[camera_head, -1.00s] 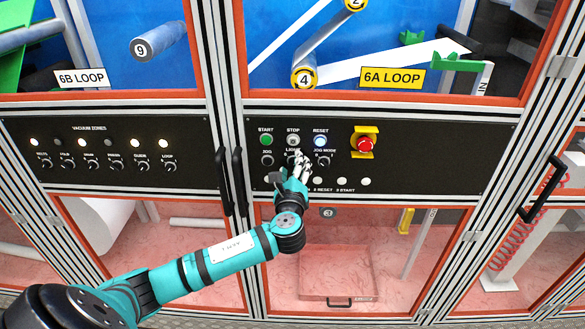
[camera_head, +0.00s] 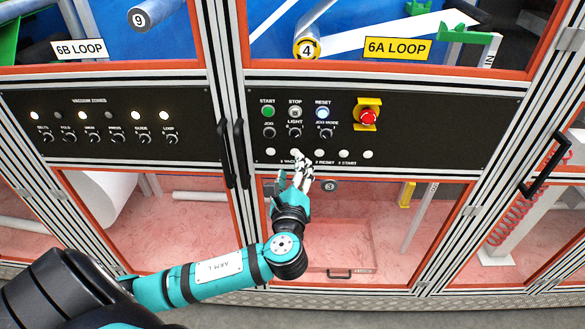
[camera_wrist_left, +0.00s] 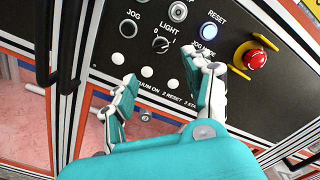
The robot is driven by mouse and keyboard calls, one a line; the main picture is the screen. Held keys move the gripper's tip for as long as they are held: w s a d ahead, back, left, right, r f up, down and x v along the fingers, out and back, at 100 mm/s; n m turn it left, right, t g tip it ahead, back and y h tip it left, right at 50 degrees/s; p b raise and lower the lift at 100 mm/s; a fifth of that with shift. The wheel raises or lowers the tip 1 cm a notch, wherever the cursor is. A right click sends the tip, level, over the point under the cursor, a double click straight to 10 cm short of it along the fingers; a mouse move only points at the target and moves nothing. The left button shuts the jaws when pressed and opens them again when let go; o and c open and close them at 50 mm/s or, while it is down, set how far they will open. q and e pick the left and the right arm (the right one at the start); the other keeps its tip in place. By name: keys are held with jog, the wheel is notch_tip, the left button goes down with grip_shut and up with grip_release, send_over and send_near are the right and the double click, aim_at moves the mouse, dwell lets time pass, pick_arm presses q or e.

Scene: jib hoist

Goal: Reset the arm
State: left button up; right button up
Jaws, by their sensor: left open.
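My left gripper (camera_head: 303,162) is open and empty, in front of the lower edge of the black control panel (camera_head: 440,130). It also shows in the left wrist view (camera_wrist_left: 168,82), its two fingers spread apart. The RESET button (camera_head: 322,113) is lit bluish white, up and to the right of the fingertips; in the left wrist view it sits above the right finger (camera_wrist_left: 209,30). The green START button (camera_head: 268,111) and the pale STOP button (camera_head: 295,112) are left of it. The LIGHT knob (camera_head: 295,132) is above the fingertips. My right gripper is not in view.
A red emergency stop (camera_head: 368,117) on a yellow plate is right of RESET. Several small white buttons line the panel's bottom. Black door handles (camera_head: 231,155) stand out left of the panel. Another handle (camera_head: 545,190) is at right. Clear pink-floored bays lie below.

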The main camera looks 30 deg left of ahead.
pick_arm(q)
jog(key=s+f+n+g+h+b, duration=0.2)
jog(key=s+f+g+b, duration=0.1)
jog(key=f, duration=1.3)
jog(key=s+f+n+g+h+b, duration=0.2)
jog(key=s+f, duration=0.1)
jog(key=f, duration=1.3)
jog(key=s+f+n+g+h+b, duration=0.2)
jog(key=s+f+g+b, duration=0.1)
jog(key=f, duration=1.3)
jog(key=s+d+f+n+g+h+b, duration=0.1)
jog(key=s+d+f+n+g+b, duration=0.15)
jog(key=s+f, duration=0.6)
jog(key=s+d+f+n+g+h+b, duration=0.15)
jog(key=s+f+n, duration=0.25)
jog(key=s+f, duration=0.5)
jog(key=s+d+f+n+g+b, duration=0.1)
jog(key=s+d+f+n, duration=0.1)
jog(key=s, duration=0.6)
jog(key=s+d+f+n+g+h+b, duration=0.1)
jog(key=s+d+f+n, duration=0.1)
jog(key=s+f+n, duration=0.2)
jog(key=s+f, duration=0.3)
jog(key=s, duration=0.1)
jog(key=shift+f, duration=0.25)
